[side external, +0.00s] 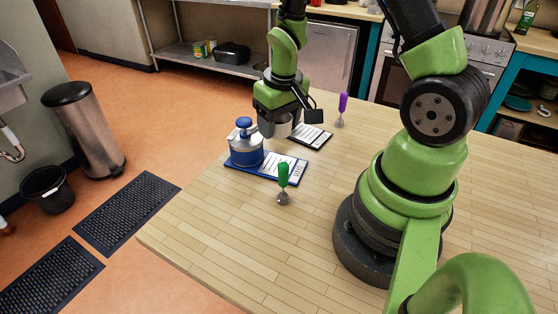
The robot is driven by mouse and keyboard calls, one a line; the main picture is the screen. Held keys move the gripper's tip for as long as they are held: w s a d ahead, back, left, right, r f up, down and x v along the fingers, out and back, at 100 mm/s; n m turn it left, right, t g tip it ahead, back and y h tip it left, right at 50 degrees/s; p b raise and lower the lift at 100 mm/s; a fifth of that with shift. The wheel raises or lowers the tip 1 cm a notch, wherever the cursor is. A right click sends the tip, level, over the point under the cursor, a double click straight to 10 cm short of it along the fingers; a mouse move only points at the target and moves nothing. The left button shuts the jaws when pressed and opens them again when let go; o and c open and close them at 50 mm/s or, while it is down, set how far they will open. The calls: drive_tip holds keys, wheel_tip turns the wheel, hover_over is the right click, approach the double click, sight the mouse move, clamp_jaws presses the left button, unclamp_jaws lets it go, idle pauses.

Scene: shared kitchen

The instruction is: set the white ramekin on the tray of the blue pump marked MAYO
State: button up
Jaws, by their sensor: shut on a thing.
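The blue pump (246,150) stands at the left end of a blue-edged tray (298,179). The tray has a white panel with print too small to read. My gripper (283,122) points down just behind and to the right of the pump, shut on the whitish ramekin (282,127). The ramekin is partly hidden by the fingers. It appears to be above the far side of the blue tray, near the black tray; its exact height cannot be told.
A black tray (324,141) with a white panel lies behind the blue tray. A green-handled utensil (283,178) stands in front of the blue tray. A purple-handled utensil (342,106) stands farther back. The wooden counter (230,235) is clear at the front.

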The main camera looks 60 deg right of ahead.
sight(277, 164)
drive_tip(key=f, duration=0.1)
drive_tip(key=a+f, duration=0.1)
drive_tip(key=f, duration=0.1)
drive_tip(key=shift+s+f, duration=0.1)
drive_tip(key=shift+s, duration=0.05)
drive_tip(key=shift+f, duration=2.4)
drive_tip(key=shift+f, duration=0.15)
drive_tip(key=o, duration=0.9)
drive_tip(key=shift+o, duration=0.2)
